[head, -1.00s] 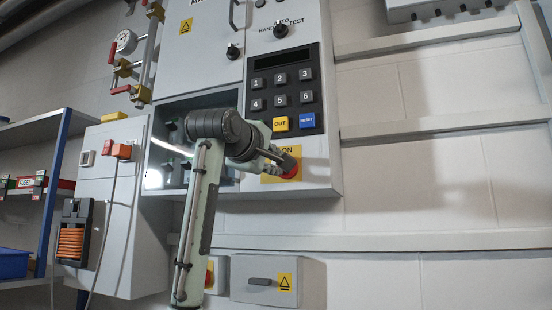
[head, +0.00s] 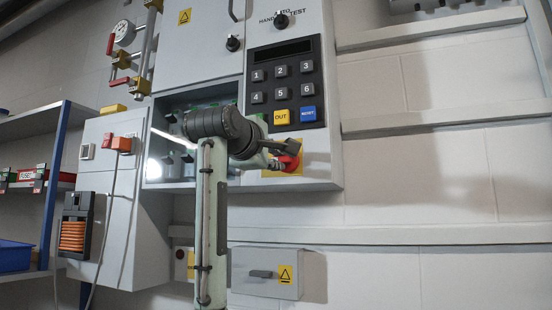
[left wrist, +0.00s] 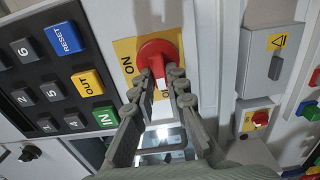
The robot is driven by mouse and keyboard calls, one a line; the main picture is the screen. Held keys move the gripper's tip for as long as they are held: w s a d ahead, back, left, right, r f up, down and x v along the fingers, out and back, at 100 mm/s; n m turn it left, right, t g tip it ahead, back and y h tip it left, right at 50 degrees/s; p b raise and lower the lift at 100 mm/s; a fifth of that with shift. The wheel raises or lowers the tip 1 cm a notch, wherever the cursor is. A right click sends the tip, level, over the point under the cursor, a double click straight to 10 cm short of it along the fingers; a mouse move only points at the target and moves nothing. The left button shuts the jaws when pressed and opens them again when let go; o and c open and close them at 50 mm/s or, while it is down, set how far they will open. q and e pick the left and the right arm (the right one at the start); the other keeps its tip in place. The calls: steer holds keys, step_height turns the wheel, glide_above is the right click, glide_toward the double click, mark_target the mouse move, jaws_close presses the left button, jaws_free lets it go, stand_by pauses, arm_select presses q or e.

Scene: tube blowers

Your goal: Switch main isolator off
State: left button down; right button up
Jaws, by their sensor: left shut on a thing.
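The main isolator is a red rotary handle (head: 292,162) on a yellow plate (head: 315,146), low on the grey control cabinet. In the left wrist view the red handle (left wrist: 157,58) sits between the fingertips of my left gripper (left wrist: 165,80), which is shut on it. The handle's grip runs down the picture from its round base, away from the ON mark (left wrist: 128,64) at its left. Lettering by the fingertips is partly hidden. In the head view my left gripper (head: 279,153) covers part of the plate. My right gripper is not in view.
A keypad (head: 284,83) with OUT and RESET buttons sits just above the isolator. A small grey box (head: 277,272) with a dark handle is below. An open-looking recess (head: 168,170) lies behind my left arm. Bare wall is at the right.

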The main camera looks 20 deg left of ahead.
arm_select(q)
steer(key=c, duration=1.5)
jaws_free()
steer(key=shift+c, duration=0.2)
steer(key=s, duration=1.2)
steer(key=shift+a, duration=0.2)
